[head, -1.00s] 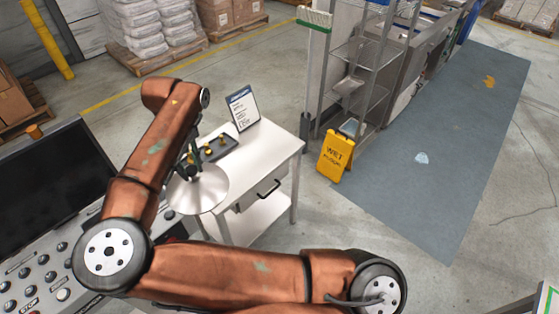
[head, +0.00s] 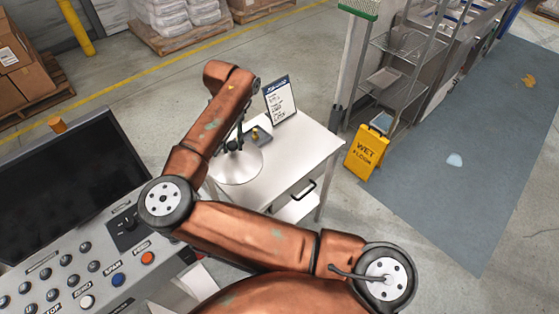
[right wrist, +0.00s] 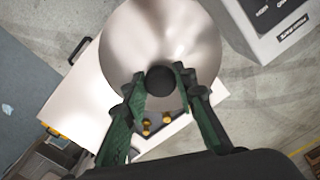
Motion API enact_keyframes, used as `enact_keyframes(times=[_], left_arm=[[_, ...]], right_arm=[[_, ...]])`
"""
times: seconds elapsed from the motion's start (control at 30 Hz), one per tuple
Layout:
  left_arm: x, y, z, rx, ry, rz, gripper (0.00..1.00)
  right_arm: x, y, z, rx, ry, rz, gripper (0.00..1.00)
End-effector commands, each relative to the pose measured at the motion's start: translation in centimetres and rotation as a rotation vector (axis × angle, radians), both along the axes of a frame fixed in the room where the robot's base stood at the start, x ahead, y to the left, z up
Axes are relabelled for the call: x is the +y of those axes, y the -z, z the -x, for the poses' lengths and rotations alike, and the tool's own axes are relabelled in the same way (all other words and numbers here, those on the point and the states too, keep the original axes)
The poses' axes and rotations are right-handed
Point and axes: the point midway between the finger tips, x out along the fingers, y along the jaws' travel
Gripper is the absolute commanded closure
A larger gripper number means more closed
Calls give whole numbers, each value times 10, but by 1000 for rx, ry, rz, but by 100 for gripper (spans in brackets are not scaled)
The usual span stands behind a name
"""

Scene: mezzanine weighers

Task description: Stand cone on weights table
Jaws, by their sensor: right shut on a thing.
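The cone (head: 238,168) is a wide, shiny grey metal cone with a dark knob at its top. It also shows in the right wrist view (right wrist: 150,35). My right gripper (head: 236,142) is shut on the knob. Its green fingers (right wrist: 160,84) flank the knob in the right wrist view. The weights table (head: 300,162) is white, with a drawer and a black handle. The cone is upright over the left part of its top; I cannot tell whether its rim touches. My left gripper is not in view.
A dark tray (head: 264,139) with small brass weights (head: 255,133) and a sign stand (head: 281,100) occupy the table's back. The right part of the top is clear. A control console (head: 70,260) stands at left, a yellow wet-floor sign (head: 366,153) at right.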

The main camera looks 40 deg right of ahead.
Motion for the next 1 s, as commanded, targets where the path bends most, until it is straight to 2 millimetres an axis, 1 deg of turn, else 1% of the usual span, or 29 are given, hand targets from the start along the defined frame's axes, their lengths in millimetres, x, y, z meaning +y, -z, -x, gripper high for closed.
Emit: enact_keyframes(times=[0.03, 0.1, 0.2, 0.23, 0.3, 0.37, 0.5, 0.6, 0.63, 0.7, 0.77, 0.87, 1.0], left_arm=[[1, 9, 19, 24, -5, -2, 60], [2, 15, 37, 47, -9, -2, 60], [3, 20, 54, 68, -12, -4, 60], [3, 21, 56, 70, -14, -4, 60], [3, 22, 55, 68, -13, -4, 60], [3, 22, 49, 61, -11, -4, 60], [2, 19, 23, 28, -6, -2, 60], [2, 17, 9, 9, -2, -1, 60], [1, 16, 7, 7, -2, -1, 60], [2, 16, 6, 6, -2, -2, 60], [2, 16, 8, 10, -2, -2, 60], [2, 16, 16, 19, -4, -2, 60], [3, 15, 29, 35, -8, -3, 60]], right_arm=[[-19, 23, 0, 7, 67, 6, 100], [-36, 41, -2, 7, 146, 10, 100], [-54, 60, -2, 9, 229, 17, 100], [-58, 65, -2, 8, 248, 18, 100], [-64, 71, -2, 9, 278, 21, 100], [-66, 76, -2, 7, 290, 22, 100], [-66, 92, -2, 9, 296, 21, 100], [-65, 111, -2, 12, 293, 20, 100], [-65, 116, -2, 11, 292, 21, 100], [-64, 127, -3, 9, 290, 20, 100], [-65, 134, -3, 9, 290, 21, 100], [-64, 142, -4, 7, 290, 21, 100], [-65, 160, -3, 10, 290, 22, 100]])
